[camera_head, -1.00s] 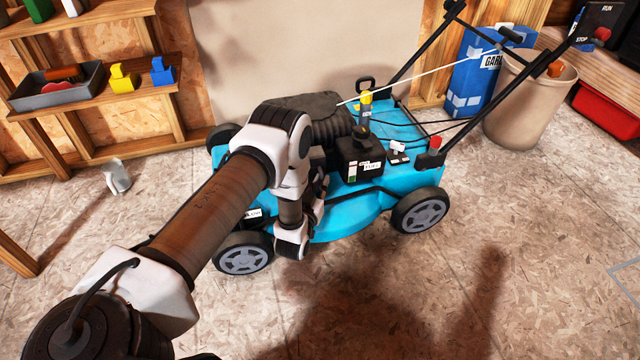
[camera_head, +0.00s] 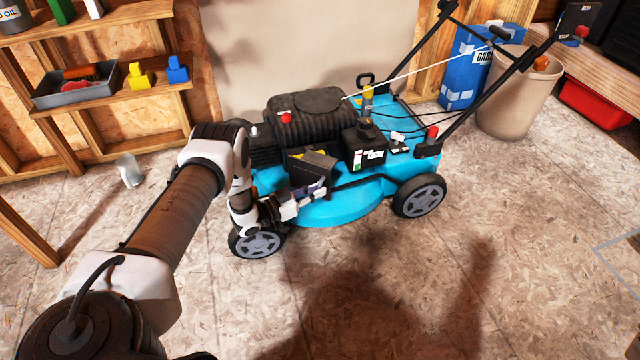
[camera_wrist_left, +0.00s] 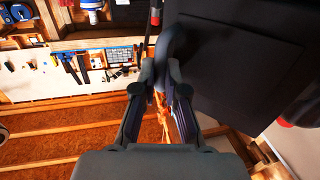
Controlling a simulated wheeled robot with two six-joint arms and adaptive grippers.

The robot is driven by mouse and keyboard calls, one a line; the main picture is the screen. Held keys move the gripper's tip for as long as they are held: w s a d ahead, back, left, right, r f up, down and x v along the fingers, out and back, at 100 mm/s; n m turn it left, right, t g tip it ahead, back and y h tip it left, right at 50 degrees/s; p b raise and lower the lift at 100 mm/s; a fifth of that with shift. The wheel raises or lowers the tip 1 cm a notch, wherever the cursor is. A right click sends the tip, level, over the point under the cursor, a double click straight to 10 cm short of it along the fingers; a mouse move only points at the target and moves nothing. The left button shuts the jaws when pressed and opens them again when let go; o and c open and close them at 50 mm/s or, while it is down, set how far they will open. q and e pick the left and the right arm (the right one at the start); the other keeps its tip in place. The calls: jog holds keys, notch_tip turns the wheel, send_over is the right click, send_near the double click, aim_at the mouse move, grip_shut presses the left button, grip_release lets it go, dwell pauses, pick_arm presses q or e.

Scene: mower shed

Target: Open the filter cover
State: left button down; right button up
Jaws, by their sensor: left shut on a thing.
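The turquoise mower (camera_head: 345,208) stands on the floor with its black engine (camera_head: 320,118) on top. On the engine's near side, the black filter cover (camera_head: 312,160) shows as a boxy, angled panel standing out from the body. How far it stands open is hard to tell. My left gripper (camera_head: 318,190) is at the cover's lower edge, its arm coming from the left. In the left wrist view, its fingers (camera_wrist_left: 168,85) are shut on a dark grey tab (camera_wrist_left: 171,45) beside a large dark panel (camera_wrist_left: 235,60), seemingly the cover. My right gripper is out of view.
The mower's handlebar (camera_head: 490,90) rises to the right, by a beige bin (camera_head: 515,100) and a blue bag (camera_head: 470,75). Wooden shelves (camera_head: 110,100) with a grey tray (camera_head: 75,88) stand left. The floor in front (camera_head: 520,260) is clear.

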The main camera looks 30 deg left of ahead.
pick_arm(q)
jog(key=s+a+m+g+h+p, duration=0.1)
jog(key=s+a+m+h+p, duration=0.1)
jog(key=s, duration=0.3)
jog(key=shift+s+a+r, duration=0.15)
jog(key=shift+s+a, duration=0.1)
jog(key=shift+a, duration=0.6)
jog(key=c, duration=1.2)
grip_release()
jog(key=shift+a, duration=0.1)
jog(key=v, duration=1.2)
